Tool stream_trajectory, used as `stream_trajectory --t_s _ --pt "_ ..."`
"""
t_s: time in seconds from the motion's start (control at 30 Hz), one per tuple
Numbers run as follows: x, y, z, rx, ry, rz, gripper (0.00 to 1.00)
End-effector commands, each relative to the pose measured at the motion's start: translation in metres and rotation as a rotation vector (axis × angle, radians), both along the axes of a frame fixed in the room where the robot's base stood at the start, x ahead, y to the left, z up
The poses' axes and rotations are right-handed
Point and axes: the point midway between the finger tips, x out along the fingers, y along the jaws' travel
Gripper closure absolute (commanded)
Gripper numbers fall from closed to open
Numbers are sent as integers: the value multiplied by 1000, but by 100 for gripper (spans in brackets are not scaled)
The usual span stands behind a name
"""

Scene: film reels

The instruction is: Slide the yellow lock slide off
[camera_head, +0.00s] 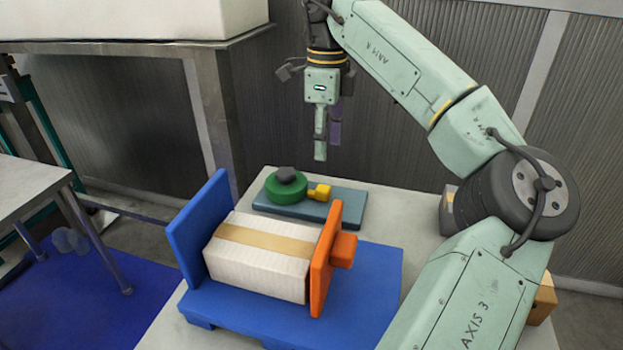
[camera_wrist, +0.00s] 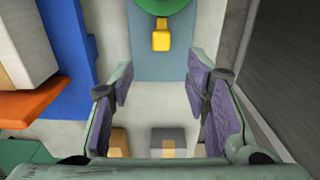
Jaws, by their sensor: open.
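The yellow lock slide (camera_head: 320,192) is a small yellow block at the right side of a green round reel (camera_head: 286,189) with a dark knob on top. Both sit on a blue-grey base plate (camera_head: 345,210) at the back of the table. In the wrist view the yellow lock slide (camera_wrist: 161,36) shows at the top centre, against the edge of the green reel (camera_wrist: 163,5).
A blue stand (camera_head: 240,315) with an upright blue end, an orange clamp plate (camera_head: 322,262) and a white block (camera_head: 262,265) with a tan band occupies the table front. A grey box (camera_wrist: 172,142) and a tan box (camera_wrist: 120,142) show below the fingers.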

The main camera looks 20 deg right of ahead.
Motion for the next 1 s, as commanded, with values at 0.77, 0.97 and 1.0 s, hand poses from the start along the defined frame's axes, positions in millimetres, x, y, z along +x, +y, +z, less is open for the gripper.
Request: stream_trajectory --t_s 0.77,0.97,1.0 --pt "-1 0 -104 2 1 1 57" --pt "-1 0 -111 2 -1 1 57" --pt "-1 0 -112 1 -1 1 57"
